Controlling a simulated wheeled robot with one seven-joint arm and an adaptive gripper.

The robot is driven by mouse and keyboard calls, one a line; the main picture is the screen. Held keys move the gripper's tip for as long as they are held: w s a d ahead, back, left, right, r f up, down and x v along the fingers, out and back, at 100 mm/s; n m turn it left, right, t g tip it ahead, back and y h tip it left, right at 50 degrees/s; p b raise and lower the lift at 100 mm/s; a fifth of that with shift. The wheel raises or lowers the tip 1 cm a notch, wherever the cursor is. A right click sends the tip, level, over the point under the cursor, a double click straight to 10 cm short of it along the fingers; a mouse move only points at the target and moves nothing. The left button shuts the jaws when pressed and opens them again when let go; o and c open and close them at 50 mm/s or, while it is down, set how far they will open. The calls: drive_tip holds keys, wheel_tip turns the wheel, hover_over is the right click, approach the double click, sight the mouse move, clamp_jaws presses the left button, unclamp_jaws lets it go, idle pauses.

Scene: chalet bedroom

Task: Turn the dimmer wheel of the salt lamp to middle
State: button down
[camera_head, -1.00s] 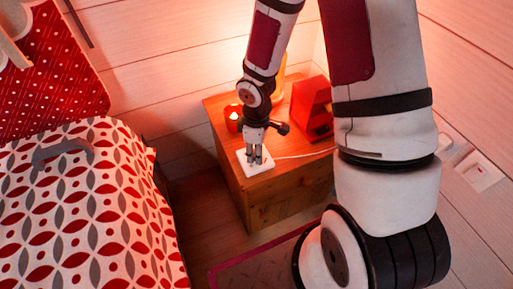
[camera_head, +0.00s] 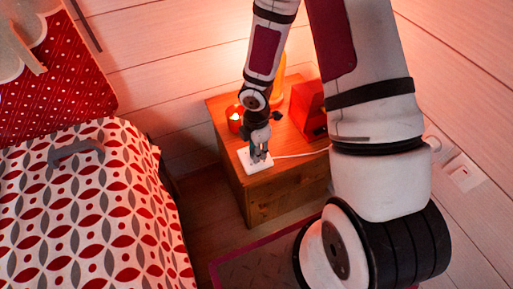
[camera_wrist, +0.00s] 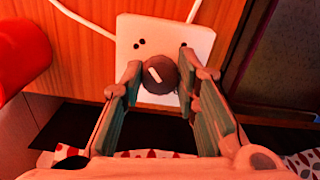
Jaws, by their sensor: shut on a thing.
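The dimmer wheel (camera_wrist: 158,75) is a dark round knob with a pale pointer mark, on a white square plate (camera_wrist: 195,40). In the wrist view the mark slants toward the upper left. My gripper (camera_wrist: 159,73) has one finger on each side of the wheel and is shut on it. In the head view my gripper (camera_head: 259,155) points down at the white plate (camera_head: 246,164) on the front of the wooden nightstand (camera_head: 285,175); the wheel is hidden there. The glowing salt lamp (camera_head: 280,88) stands behind my arm, partly hidden.
A lit red candle holder (camera_head: 234,120) stands close to the left of my gripper. A red box-like object (camera_head: 308,110) is at the right. A white cord (camera_head: 300,155) runs from the plate. The bed (camera_head: 90,210) is at the left.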

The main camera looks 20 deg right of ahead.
drive_tip(key=shift+n, duration=0.4)
drive_tip(key=c, duration=1.2)
unclamp_jaws()
drive_tip(key=shift+r, duration=0.15)
wheel_tip(320, 180, up, 12)
drive_tip(key=shift+f, duration=0.15)
